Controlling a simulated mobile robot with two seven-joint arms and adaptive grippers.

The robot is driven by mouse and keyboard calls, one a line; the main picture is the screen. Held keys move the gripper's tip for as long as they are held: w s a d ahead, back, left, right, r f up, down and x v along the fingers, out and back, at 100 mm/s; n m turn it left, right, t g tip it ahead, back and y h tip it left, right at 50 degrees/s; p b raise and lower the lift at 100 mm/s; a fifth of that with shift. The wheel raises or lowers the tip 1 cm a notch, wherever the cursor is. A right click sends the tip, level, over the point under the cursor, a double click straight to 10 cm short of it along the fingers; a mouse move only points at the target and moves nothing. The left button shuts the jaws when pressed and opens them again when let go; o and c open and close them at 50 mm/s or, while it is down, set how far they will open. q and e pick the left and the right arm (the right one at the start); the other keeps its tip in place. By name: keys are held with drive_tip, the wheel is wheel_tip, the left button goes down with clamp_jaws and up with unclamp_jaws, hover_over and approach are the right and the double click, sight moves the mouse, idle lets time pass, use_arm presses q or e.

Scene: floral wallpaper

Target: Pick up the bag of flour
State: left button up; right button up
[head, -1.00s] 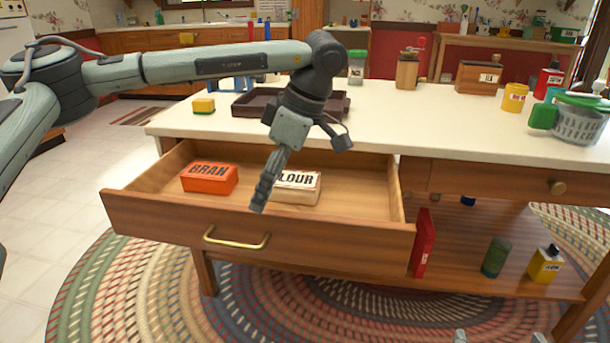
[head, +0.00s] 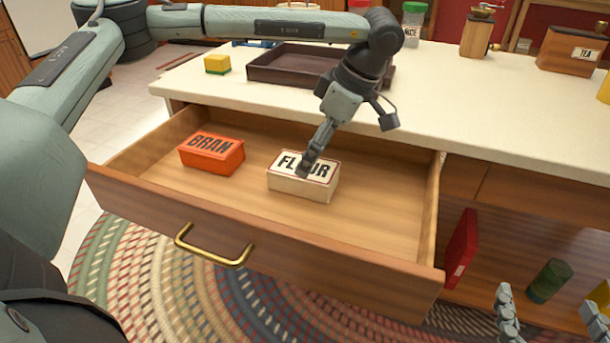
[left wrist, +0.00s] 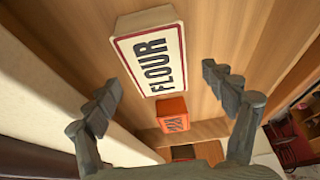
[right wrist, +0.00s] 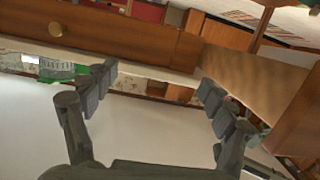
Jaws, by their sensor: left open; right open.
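The bag of flour (head: 300,187) is a cream box-shaped pack with a red border and the word FLOUR. It lies in the open wooden drawer, right of the orange bran pack. My left gripper (head: 306,168) is in front of part of its label in the head view. In the left wrist view the flour (left wrist: 150,50) shows beyond the two spread fingers of the left gripper (left wrist: 165,92), with nothing between them. My right gripper (head: 548,310) is at the lower right of the head view. Its fingers are spread and empty in the right wrist view (right wrist: 160,90).
The orange bran pack (head: 212,153) lies left of the flour. The drawer front (head: 270,262) with its brass handle (head: 212,250) stands out over the braided rug. Above the drawer, the counter (head: 450,110) holds a dark tray (head: 290,66) and a yellow sponge (head: 217,64).

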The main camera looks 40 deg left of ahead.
use_arm(q)
drive_tip(key=shift+w+x, duration=0.2)
drive_tip(key=shift+x, duration=2.9)
drive_tip(key=shift+a, duration=0.1)
use_arm(e)
drive_tip(key=r, duration=0.1)
drive_tip(key=a+r+t, duration=0.1)
drive_tip(key=shift+a+r+y, duration=0.15)
drive_tip(key=shift+r+y, duration=0.25)
use_arm(q)
drive_tip(key=shift+c, duration=0.4)
drive_tip(key=c, duration=1.1)
use_arm(e)
drive_tip(key=shift+w, duration=0.1)
use_arm(q)
drive_tip(key=shift+r, duration=0.15)
